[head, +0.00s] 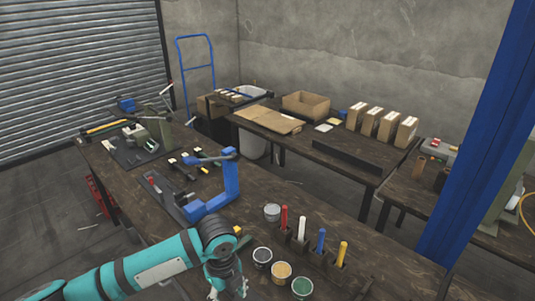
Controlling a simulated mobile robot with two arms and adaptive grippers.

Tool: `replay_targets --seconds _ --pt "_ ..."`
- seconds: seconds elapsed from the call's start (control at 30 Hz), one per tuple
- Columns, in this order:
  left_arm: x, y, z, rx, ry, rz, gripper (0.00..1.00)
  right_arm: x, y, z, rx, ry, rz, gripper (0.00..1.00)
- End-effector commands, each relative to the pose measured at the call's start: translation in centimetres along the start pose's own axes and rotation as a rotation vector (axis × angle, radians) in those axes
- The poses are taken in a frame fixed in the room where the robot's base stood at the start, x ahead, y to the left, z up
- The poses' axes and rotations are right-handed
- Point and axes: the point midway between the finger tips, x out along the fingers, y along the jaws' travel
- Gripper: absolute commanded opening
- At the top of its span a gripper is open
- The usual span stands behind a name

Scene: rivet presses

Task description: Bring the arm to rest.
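My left arm is teal with dark joints and reaches in from the lower left over the front workbench (330,210). Its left gripper (230,290) points down at the bottom edge of the picture, left of several small cups. The fingers are small and partly cut off, so I cannot tell if they are open or shut, and I see nothing held in them. A blue rivet press (230,180) stands on the bench just beyond the arm. My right gripper is not in view.
Close to the gripper are a dark cup (262,257), a yellow cup (281,272) and a green cup (302,287). Behind them stands a rack with red, white, blue and yellow handles (301,228). A blue post (480,130) rises at right. A back table (345,150) holds boxes.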

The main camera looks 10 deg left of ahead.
Motion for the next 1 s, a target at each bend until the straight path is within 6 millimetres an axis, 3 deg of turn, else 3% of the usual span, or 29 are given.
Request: replay_targets --seconds 0.13,0.23,0.33,0.47,0.7,1.0 --pt "1.1 0.1 -2.9 -0.063 0.041 -0.041 0.51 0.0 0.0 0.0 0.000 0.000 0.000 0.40" --pt "2.0 0.3 -6.1 -0.189 0.100 -0.102 0.51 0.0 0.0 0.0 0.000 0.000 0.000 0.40" --pt "2.5 0.7 -9.1 -0.382 0.170 -0.172 0.51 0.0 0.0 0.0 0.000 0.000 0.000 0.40" --pt "2.6 2.1 -11.1 -0.685 0.253 -0.241 0.51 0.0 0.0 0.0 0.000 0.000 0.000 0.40" --pt "3.2 7.5 -10.4 -1.301 0.317 -0.300 0.51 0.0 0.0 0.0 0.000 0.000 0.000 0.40" --pt "3.9 14.8 -8.0 -1.788 0.246 -0.320 0.51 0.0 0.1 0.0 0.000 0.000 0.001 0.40"
